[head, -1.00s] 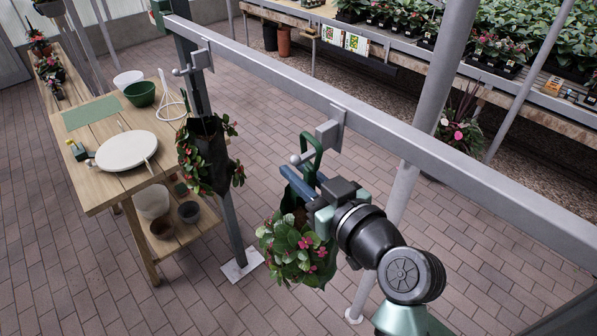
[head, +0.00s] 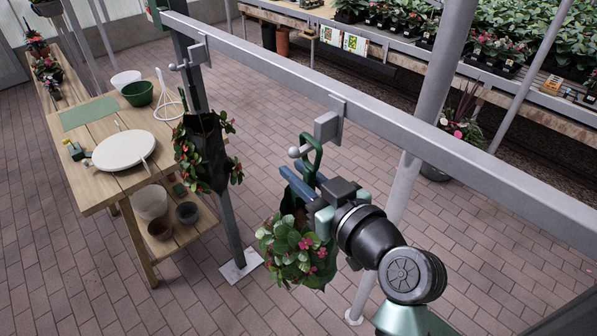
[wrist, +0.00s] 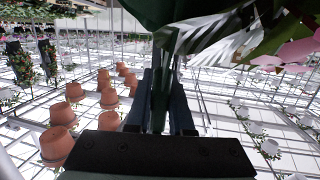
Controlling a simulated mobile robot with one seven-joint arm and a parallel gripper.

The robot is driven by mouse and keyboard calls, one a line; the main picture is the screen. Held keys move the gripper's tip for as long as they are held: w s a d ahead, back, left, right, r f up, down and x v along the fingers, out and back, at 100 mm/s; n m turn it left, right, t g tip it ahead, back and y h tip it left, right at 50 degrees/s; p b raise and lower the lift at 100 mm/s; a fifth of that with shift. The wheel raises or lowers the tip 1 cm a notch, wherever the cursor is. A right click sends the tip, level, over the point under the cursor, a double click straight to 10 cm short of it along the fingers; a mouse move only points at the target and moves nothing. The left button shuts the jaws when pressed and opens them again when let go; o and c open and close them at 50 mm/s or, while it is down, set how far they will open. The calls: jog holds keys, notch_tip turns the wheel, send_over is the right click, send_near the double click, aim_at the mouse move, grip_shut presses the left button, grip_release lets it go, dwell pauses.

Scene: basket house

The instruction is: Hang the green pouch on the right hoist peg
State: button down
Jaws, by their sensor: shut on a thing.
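The green pouch (head: 322,279) holds a leafy plant with pink flowers and hangs from my gripper (head: 297,185), which is shut on it below its green hook-like loop (head: 316,140). The right hoist peg (head: 294,152), with a round tip, sticks out from a grey plate on the rail. The loop overlaps the peg's stem in the head view; I cannot tell whether it is around the peg or in front of it. In the wrist view my fingers (wrist: 162,100) close on a dark green strip, with leaves and pink petals above.
A dark pouch (head: 208,165) with a plant hangs at the left peg (head: 183,66). The grey rail (head: 400,140) runs across above my gripper. A grey post (head: 395,215) stands behind. A wooden bench (head: 97,190) is left; paved floor lies between.

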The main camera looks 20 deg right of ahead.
jog(key=shift+r, duration=0.25)
jog(key=c, duration=0.7)
grip_release()
jog(key=shift+f, duration=0.1)
jog(key=shift+s+f, duration=0.1)
jog(key=shift+f, duration=0.2)
jog(key=b+v, duration=0.4)
jog(key=v, duration=0.9)
jog(key=shift+r, duration=0.15)
